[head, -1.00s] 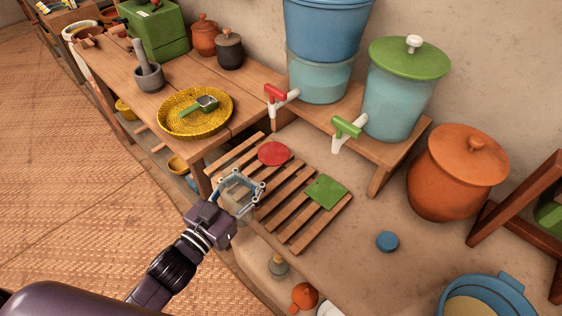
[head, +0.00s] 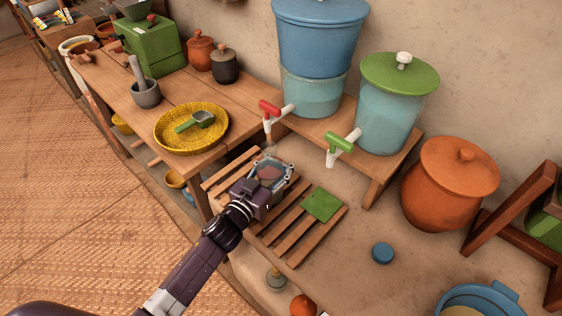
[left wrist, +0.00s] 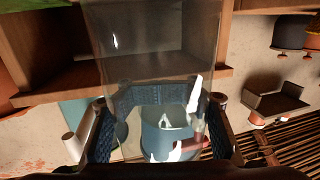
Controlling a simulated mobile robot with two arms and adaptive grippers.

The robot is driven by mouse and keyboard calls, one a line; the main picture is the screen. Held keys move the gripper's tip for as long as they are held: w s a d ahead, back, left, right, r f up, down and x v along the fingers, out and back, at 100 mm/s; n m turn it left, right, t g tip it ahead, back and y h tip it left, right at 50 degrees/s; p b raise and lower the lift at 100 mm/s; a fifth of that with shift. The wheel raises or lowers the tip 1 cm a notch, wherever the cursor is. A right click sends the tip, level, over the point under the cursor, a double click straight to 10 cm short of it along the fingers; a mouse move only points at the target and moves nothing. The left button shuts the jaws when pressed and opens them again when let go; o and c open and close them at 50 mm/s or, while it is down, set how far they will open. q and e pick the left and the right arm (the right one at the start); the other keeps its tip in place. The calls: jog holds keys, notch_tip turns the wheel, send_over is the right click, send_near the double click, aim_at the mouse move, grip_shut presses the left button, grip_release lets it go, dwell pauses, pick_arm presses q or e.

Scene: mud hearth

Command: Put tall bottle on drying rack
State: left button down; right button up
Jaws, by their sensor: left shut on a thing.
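The drying rack (head: 318,237) is a low frame of wooden slats in the middle of the head view. My left gripper (head: 275,168) is over the left and upper part of the rack. It is shut on a clear, see-through bottle, which shows best in the left wrist view (left wrist: 155,45) as a wide greyish body. In the head view the bottle is hard to make out between the fingers. I cannot tell whether its base touches the slats. A green square (head: 322,205) lies on the rack's right part. My right gripper is not in view.
Behind the rack a wooden bench (head: 378,178) carries two water containers, with a red tap (head: 268,108) and a green tap (head: 339,143) reaching out close to my gripper. A yellow tray (head: 163,138) is at left. A blue disc (head: 383,253) lies at right.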

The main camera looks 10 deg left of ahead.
aim_at(263, 184)
pick_arm(q)
jog(key=shift+f, duration=0.2)
jog(key=shift+f, duration=0.15)
jog(key=c, duration=1)
grip_release()
jog(key=shift+r, duration=0.3)
jog(key=v, duration=1.2)
jog(key=shift+s+b, duration=0.1)
jog(key=shift+b, duration=0.3)
jog(key=shift+f, duration=0.1)
